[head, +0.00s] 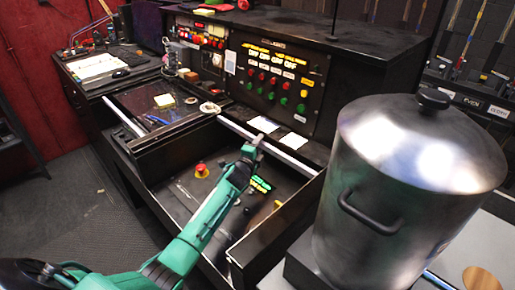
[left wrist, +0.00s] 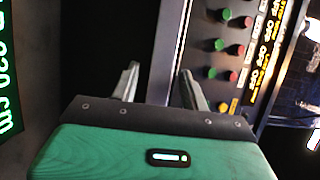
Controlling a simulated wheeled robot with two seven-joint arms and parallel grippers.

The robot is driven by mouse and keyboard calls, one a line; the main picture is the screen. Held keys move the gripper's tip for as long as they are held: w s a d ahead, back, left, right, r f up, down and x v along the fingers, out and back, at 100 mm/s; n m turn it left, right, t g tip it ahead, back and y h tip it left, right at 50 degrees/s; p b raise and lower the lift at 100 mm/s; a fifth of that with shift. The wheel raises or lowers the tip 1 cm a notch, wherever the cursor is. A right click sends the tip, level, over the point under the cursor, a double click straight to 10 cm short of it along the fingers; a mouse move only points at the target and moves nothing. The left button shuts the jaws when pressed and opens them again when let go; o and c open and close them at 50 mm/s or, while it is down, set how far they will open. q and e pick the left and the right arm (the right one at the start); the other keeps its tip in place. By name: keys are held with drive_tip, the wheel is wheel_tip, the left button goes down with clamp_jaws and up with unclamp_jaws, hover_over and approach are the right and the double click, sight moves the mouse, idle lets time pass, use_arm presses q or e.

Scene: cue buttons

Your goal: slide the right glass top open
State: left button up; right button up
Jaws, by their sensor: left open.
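The right section of the console shows as a black-walled bay (head: 240,245) with a red button on a yellow base (head: 201,171) and lit green digits inside. I cannot make out its clear glass clearly. A pale metal rail (head: 288,158) runs along its back edge. My left gripper (head: 254,143) is above the bay, near this rail. In the left wrist view the left gripper (left wrist: 161,85) is open, with a grey strip (left wrist: 170,45) showing between its fingers. I cannot tell whether they touch it. My right gripper is out of view.
A large steel pot (head: 400,190) with a lid stands right of the bay. A panel of red and green buttons (head: 275,80) rises behind the rail. Floor (head: 90,205) is clear at left.

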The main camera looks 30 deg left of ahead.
use_arm(q)
drive_tip(key=s, duration=1.3)
drive_tip(key=shift+s+d+b, duration=0.35)
drive_tip(key=shift+d+b, duration=0.05)
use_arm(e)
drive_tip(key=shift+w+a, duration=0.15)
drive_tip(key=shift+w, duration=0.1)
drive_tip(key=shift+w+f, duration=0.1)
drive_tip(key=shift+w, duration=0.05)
